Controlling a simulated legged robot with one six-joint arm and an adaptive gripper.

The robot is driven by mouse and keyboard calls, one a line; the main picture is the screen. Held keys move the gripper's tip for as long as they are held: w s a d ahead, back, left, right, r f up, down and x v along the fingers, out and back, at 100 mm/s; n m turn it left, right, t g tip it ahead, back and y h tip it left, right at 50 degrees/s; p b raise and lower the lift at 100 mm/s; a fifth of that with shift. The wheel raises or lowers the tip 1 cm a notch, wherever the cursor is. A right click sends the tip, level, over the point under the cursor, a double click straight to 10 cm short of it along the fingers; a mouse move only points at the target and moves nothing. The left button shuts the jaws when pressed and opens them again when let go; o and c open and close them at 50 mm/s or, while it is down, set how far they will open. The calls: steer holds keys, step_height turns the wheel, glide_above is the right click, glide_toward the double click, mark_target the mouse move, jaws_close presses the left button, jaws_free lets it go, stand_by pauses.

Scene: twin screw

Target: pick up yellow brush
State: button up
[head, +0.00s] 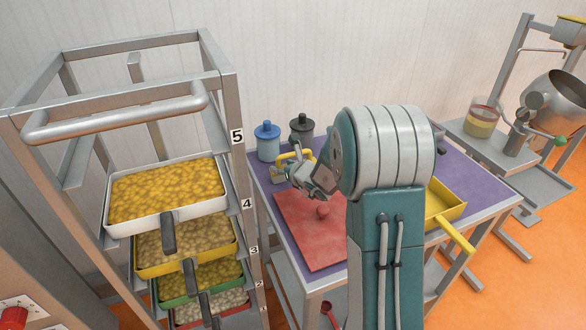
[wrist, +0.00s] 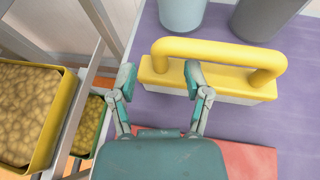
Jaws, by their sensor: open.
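The yellow brush (wrist: 222,84) lies on the purple tabletop in the wrist view, with a raised yellow loop handle and a pale lower edge. In the head view the yellow brush (head: 294,156) is at the back left of the table, partly hidden by my gripper (head: 285,174). My gripper (wrist: 160,78) is open in the wrist view, its two fingertips apart over the left part of the brush. The right fingertip overlaps the brush near its handle in the picture. I cannot tell whether it touches. Nothing is held between the fingers.
A blue canister (head: 267,141) and a dark canister (head: 301,129) stand behind the brush. A red board (head: 309,232) with a round red item lies in front. A numbered rack (head: 226,100) with filled trays stands close on the left. A yellow tray (head: 445,204) is at right.

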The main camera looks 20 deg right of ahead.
mark_target(280, 165)
steer(key=x, duration=0.2)
steer(key=shift+w+a+f, duration=0.15)
steer(key=shift+w+a, duration=0.05)
steer(key=shift+w, duration=0.05)
steer(key=shift+w+d+f, duration=0.1)
steer(key=shift+w+d, duration=0.05)
steer(key=shift+w, duration=0.1)
jaws_close()
